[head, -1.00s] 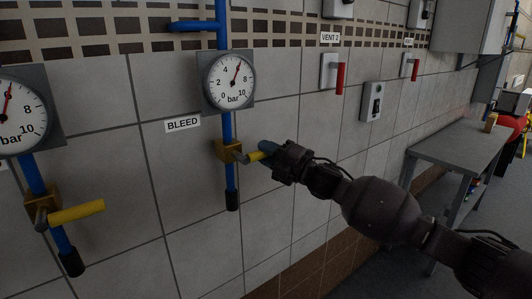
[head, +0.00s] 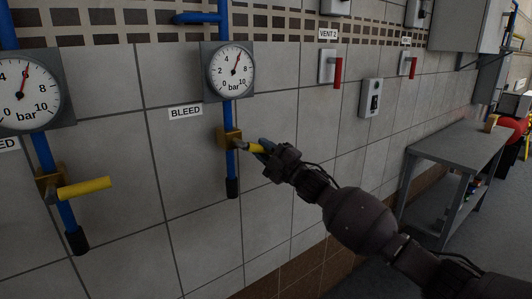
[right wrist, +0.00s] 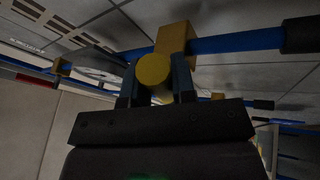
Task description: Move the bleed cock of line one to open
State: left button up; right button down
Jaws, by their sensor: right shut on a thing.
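Two bleed cocks with yellow levers sit on blue vertical pipes on the tiled wall. The right cock (head: 229,137) has its yellow lever (head: 250,146) pointing right, across the pipe. My right gripper (head: 264,148) is shut on the outer end of this lever. In the right wrist view the round yellow lever end (right wrist: 154,71) sits between the two fingers, with the cock body (right wrist: 174,38) behind it. The left cock has a yellow lever (head: 84,188) also pointing right, with nothing on it. Which cock belongs to line one cannot be read. My left gripper is not in view.
A round gauge (head: 231,70) above the right cock reads about 6 bar. Another gauge (head: 29,95) is above the left cock. Red-handled VENT levers (head: 337,70) and a switch box (head: 371,98) are to the right. A grey table (head: 455,147) stands farther right.

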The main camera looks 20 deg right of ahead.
jog(key=shift+s+a+f+m+t+h, duration=0.1)
jog(key=shift+a+f+m+t+h, duration=0.15)
jog(key=shift+f+m, duration=0.4)
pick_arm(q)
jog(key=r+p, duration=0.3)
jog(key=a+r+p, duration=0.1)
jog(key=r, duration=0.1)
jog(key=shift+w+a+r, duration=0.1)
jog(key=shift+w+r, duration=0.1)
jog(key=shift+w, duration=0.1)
pick_arm(e)
jog(key=s+a+f+m+t+h, duration=0.1)
jog(key=m+h, duration=0.4)
jog(key=m, duration=0.5)
jog(key=s+a+f+m+t+h, duration=0.1)
jog(key=a+m+h, duration=0.3)
jog(key=m, duration=0.5)
jog(key=shift+a+f+m+t+h, duration=0.2)
jog(key=shift+f+m+t+h, duration=0.25)
jog(key=shift+t+h, duration=0.4)
pick_arm(q)
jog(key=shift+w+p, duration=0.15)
jog(key=shift+p, duration=0.15)
pick_arm(e)
jog(key=shift+f, duration=0.1)
jog(key=c, duration=0.9)
grip_release()
jog(key=shift+a, duration=0.1)
jog(key=shift+c, duration=0.2)
